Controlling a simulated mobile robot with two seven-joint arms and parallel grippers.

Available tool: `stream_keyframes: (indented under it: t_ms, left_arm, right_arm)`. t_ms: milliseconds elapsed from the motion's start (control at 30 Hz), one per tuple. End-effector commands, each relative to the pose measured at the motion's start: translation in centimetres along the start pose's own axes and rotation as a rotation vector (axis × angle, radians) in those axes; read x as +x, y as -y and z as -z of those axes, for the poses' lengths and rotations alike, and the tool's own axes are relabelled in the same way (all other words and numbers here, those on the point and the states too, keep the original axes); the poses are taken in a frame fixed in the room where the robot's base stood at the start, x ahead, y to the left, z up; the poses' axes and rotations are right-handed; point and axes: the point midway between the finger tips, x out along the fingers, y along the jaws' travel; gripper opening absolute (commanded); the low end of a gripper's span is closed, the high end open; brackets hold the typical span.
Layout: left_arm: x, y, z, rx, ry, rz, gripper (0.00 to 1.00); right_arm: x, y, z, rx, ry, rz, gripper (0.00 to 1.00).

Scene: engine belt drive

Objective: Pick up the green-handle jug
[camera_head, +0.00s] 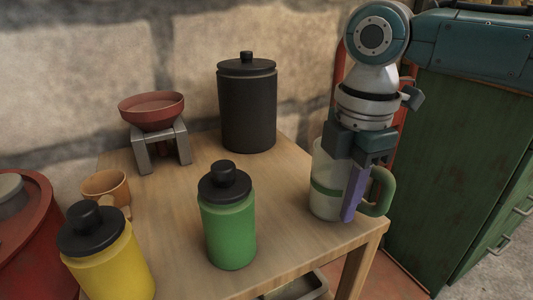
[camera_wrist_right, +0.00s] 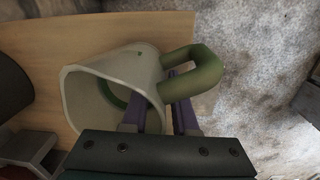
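The green-handle jug (camera_head: 327,181) is pale with a green band and stands upright at the table's right edge. Its green handle (camera_head: 381,191) points right. My right gripper (camera_head: 356,192) is down at the jug, with a purple finger between the body and the handle in the head view. The fingers are apart, close to the handle's near end; a firm hold does not show. The handle partly hides one finger. My left gripper is out of view.
On the table (camera_head: 290,215) stand a green canister (camera_head: 230,235), a yellow canister (camera_head: 112,268), an orange mug (camera_head: 104,186), a black canister (camera_head: 248,108) and a red bowl on a stand (camera_head: 152,112). A green cabinet (camera_head: 455,165) stands right of the table. The table's middle is clear.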

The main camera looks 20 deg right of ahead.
Motion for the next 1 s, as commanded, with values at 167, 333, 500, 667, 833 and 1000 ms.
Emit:
stream_keyframes:
  t_ms: [167, 333, 500, 667, 833, 1000]
  left_arm:
    - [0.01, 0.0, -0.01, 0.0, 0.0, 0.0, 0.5]
    - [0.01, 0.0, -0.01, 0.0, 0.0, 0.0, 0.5]
    - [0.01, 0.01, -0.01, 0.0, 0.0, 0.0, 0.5]
    - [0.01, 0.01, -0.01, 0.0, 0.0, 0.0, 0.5]
    - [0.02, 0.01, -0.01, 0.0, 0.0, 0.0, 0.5]
    - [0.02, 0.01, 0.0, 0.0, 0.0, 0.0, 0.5]
  right_arm:
    - [-0.02, -0.01, -0.01, 0.0, 0.0, 0.0, 0.06]
    - [-0.02, -0.01, -0.01, 0.0, 0.0, 0.0, 0.0]
    - [-0.03, -0.01, -0.02, 0.001, 0.0, 0.0, 0.0]
    - [-0.03, -0.01, -0.02, 0.001, 0.0, 0.0, 0.0]
    - [-0.03, -0.01, -0.02, 0.001, 0.0, 0.0, 0.0]
    - [-0.03, -0.01, -0.02, 0.001, 0.0, 0.0, 0.0]
